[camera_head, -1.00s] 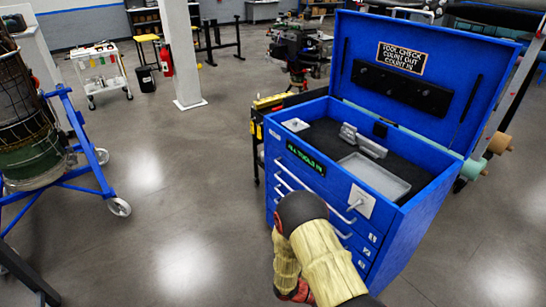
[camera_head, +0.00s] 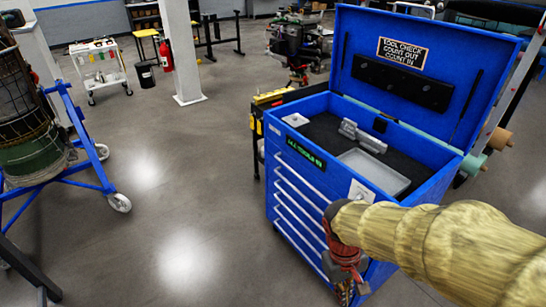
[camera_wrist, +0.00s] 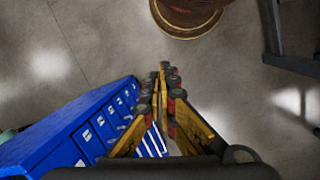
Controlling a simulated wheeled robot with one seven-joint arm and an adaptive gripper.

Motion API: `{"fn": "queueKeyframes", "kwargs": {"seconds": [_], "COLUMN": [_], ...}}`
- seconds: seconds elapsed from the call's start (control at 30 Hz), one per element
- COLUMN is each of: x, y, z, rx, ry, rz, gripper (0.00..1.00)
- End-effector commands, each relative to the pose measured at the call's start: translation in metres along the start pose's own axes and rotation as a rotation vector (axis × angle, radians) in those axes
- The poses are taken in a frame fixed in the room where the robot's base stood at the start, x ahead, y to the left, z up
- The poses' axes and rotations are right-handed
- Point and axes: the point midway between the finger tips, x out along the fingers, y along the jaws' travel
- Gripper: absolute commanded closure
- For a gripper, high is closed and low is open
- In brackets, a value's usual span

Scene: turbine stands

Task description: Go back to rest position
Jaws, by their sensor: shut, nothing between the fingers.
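My gripper (camera_wrist: 163,90) shows in the wrist view with its yellow and black fingers together and nothing between them. It points down over the grey floor beside the blue tool chest. In the head view my arm, in a yellowish sleeve, reaches in from the right edge and bends down in front of the chest. The fingertips are not clear in that view. The blue tool chest (camera_head: 300,165) stands with its lid (camera_head: 425,70) raised, and it also shows in the wrist view (camera_wrist: 75,125).
A grey tray (camera_head: 372,172) and a grey metal part (camera_head: 361,137) lie in the chest's top. A turbine on a blue wheeled stand (camera_head: 85,140) is at left. A white pillar (camera_head: 182,55) and white cart (camera_head: 99,68) stand behind. The middle floor is clear.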

Motion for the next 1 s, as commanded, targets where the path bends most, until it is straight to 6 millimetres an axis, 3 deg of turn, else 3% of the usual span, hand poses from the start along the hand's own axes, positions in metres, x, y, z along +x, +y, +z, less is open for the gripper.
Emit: {"fn": "queueKeyframes", "kwargs": {"seconds": [0.3, 0.6, 0.77, 1.0], "x": [-0.078, -0.141, -0.156, -0.158], "y": [-0.006, 0.011, 0.016, 0.018], "z": [0.03, 0.06, 0.068, 0.069], "rx": [0.196, 0.28, 0.301, 0.309], "ry": [0.309, 0.559, 0.616, 0.622], "rz": [-0.101, -0.082, -0.07, -0.068], "gripper": [1.0, 1.0, 1.0, 1.0]}}
